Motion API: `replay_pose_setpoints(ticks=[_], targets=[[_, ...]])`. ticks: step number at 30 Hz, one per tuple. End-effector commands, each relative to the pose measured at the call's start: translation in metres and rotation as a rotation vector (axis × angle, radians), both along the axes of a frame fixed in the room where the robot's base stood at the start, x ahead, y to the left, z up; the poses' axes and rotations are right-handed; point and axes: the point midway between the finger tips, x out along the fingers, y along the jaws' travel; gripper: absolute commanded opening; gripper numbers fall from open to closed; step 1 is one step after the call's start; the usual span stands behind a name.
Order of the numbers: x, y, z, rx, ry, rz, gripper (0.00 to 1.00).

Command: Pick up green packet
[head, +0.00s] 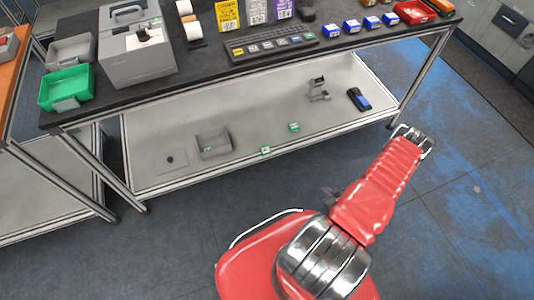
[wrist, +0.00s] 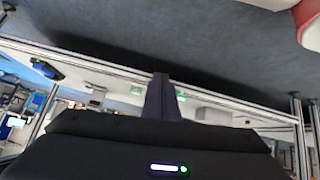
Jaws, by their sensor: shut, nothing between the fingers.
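Two small green packets lie on the lower shelf (head: 235,112) of the workbench. One green packet (head: 294,127) is near the middle of the shelf, and the other green packet (head: 266,151) is at its front edge. In the tilted wrist view, small green items show on either side of my fingers, one to the left (wrist: 137,91) and one to the right (wrist: 181,98). My gripper (wrist: 162,78) is shut and empty, its dark fingers pointing toward the shelf edge. It is apart from the packets. The head view shows my red arm but no clear fingers.
The lower shelf also holds a grey bin (head: 214,143), a grey bracket (head: 319,90) and a dark blue device (head: 359,99). Bench legs and the top's underside bound the shelf space. A green tray (head: 66,88) stands above. The floor in front is clear.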

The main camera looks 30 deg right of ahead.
Motion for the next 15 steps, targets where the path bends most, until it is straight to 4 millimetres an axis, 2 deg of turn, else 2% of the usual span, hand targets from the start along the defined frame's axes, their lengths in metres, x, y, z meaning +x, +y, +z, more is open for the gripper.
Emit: replay_pose_setpoints(ticks=[6,15], targets=[[0.031,-0.041,0.047,-0.049,0.068,0.018,0.0],[0.079,-0.08,0.125,-0.11,0.158,0.024,0.0]])
